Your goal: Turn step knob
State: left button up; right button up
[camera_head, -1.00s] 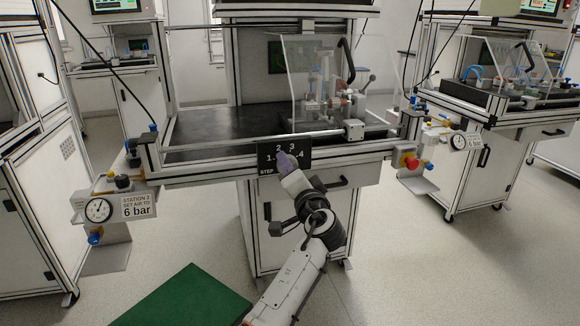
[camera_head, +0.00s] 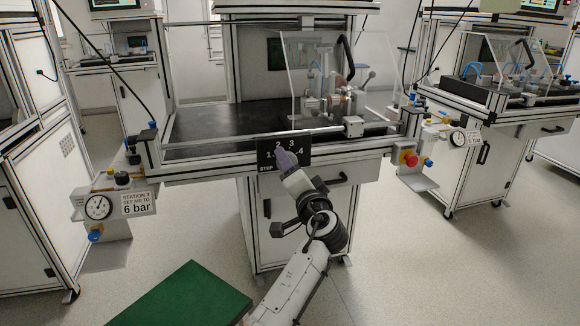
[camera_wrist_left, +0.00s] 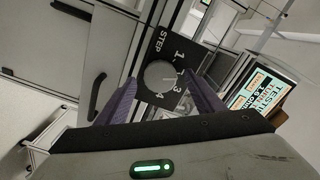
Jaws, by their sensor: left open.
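The step knob (camera_wrist_left: 160,75) is a round grey disc on a black panel (camera_wrist_left: 146,50) marked STEP with numbers around it. In the head view the panel (camera_head: 302,148) is on the front edge of the middle station, and my gripper hides the knob. My left gripper (camera_head: 285,159) is in front of the panel. In the left wrist view its two purple fingers (camera_wrist_left: 158,80) are spread apart, with the knob between them in the picture. I cannot tell whether they touch it. My right gripper is in neither view.
A red button (camera_head: 410,160) is on the station's right front. A gauge (camera_head: 98,207) with a 6 bar sign is on the left. A clear guard (camera_head: 305,85) covers a fixture on the bench. A green mat (camera_head: 185,297) lies at lower left. A lit screen (camera_wrist_left: 263,95) shows in the wrist view.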

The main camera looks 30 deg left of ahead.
pick_arm(q)
jog(key=v, duration=0.9)
